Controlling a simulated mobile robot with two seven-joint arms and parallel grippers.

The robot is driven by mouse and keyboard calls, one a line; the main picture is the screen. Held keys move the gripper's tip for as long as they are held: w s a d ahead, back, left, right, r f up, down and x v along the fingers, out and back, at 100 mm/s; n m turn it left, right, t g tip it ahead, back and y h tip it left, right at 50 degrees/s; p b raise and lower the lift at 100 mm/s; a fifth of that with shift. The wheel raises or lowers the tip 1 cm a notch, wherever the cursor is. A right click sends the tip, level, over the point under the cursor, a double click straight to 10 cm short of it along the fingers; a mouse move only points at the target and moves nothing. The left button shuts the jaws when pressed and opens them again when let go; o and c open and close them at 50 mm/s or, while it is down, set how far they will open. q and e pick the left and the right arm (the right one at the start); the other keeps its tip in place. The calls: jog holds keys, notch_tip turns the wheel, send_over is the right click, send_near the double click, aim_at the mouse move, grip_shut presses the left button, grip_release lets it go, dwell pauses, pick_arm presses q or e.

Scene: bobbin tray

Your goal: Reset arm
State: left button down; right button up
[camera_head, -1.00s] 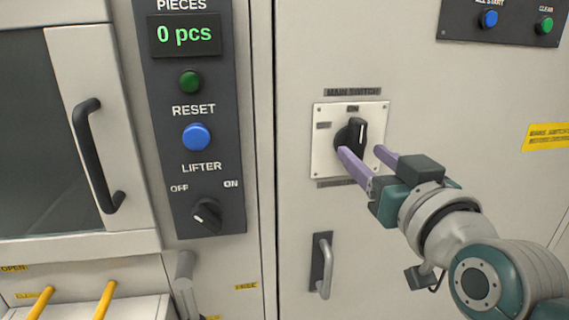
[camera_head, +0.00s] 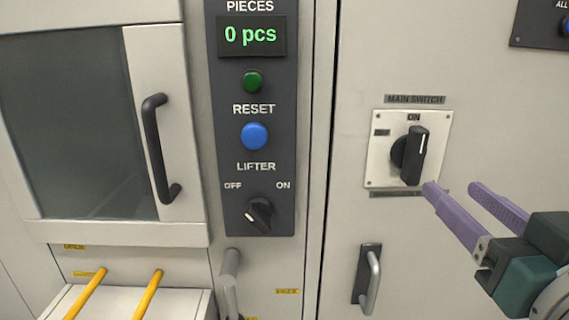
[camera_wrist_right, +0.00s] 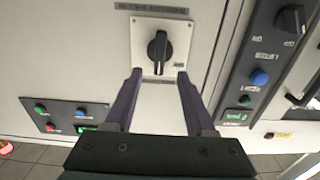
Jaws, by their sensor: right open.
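My right gripper (camera_head: 452,190) is open and empty, its two purple fingers pointing at the cabinet front. Its tips are just below and to the right of the black main switch knob (camera_head: 412,155) in the head view, apart from it. The knob stands about upright on its pale square plate (camera_head: 378,172), under the ON mark. In the right wrist view the knob (camera_wrist_right: 157,50) shows beyond and between the two fingertips (camera_wrist_right: 158,76), with nothing between the fingers. My left gripper is not in view.
Left of the switch is a dark panel (camera_head: 226,185) with a blue reset button (camera_head: 254,136), green button (camera_head: 252,82), lifter knob (camera_head: 259,215) and "0 pcs" display (camera_head: 251,36). A cabinet handle (camera_head: 372,280) sticks out below the switch. A door handle (camera_head: 158,150) is further left.

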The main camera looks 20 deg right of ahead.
jog(key=s+a+f+n+g+y, duration=0.35)
jog(key=a+f+g+y, duration=0.2)
jog(key=f, duration=0.25)
jog(key=s+a+f+n+g, duration=0.1)
jog(key=s+f+g, duration=0.25)
jog(key=s, duration=0.35)
jog(key=s+a+f+g, duration=0.1)
jog(key=s+f+g, duration=0.1)
jog(key=s+g, duration=0.4)
notch_tip(320, 180, up, 32)
jog(key=t+p, duration=0.1)
jog(key=p, duration=3)
jog(key=shift+s+f+h, duration=0.15)
jog(key=shift+h, duration=0.3)
